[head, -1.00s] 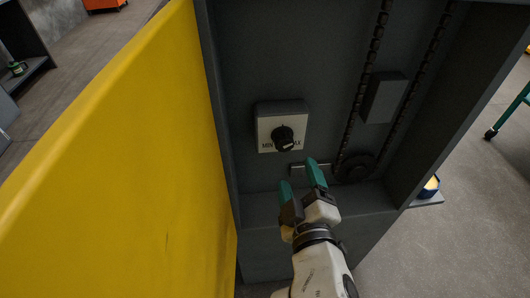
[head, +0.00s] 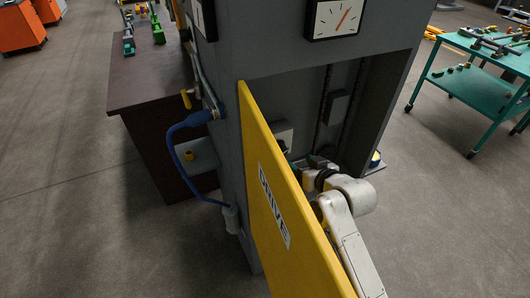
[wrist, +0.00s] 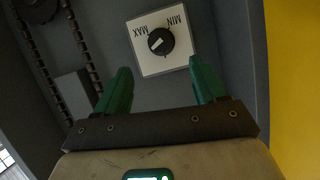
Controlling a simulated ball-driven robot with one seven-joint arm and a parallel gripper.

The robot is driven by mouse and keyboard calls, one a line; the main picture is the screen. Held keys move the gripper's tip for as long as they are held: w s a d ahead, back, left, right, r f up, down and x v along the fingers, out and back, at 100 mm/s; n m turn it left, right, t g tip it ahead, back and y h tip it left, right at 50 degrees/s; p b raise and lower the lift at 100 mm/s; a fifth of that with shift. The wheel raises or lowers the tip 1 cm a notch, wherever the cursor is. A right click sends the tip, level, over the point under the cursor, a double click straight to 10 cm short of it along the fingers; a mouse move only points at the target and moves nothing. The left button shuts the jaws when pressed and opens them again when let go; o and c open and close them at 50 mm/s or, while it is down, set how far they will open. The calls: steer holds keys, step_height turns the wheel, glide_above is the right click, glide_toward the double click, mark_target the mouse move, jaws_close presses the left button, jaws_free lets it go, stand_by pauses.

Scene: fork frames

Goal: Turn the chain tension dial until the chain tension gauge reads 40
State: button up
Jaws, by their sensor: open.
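The dial (wrist: 160,41) is a black knob with a white mark on a white plate printed MIN and MAX, inside the grey cabinet. In the wrist view the plate is upside down. My gripper (wrist: 158,76) is open and empty, its green fingers apart, with the dial ahead between the fingertips' lines and not touched. In the head view the plate (head: 284,136) shows partly and the knob is hidden; my gripper (head: 318,163) is mostly hidden there.
The open yellow door (head: 285,200), marked DRIVE, stands left of my arm. A chain (wrist: 66,75) and a grey box (wrist: 74,92) are inside the cabinet. A blue hose (head: 175,150) hangs left. A green cart (head: 480,95) stands right, with clear floor between.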

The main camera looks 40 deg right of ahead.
mark_target(284, 152)
steer(key=x, duration=1)
steer(key=shift+w+f+p, duration=0.1)
steer(key=shift+w+p, duration=0.1)
steer(key=shift+p, duration=0.2)
steer(key=c, duration=1)
steer(key=shift+c, duration=0.2)
steer(key=o, duration=1)
steer(key=shift+o, duration=0.2)
steer(key=shift+s, duration=0.1)
steer(key=b+v, duration=0.1)
steer(key=v, duration=0.9)
steer(key=shift+s, duration=0.3)
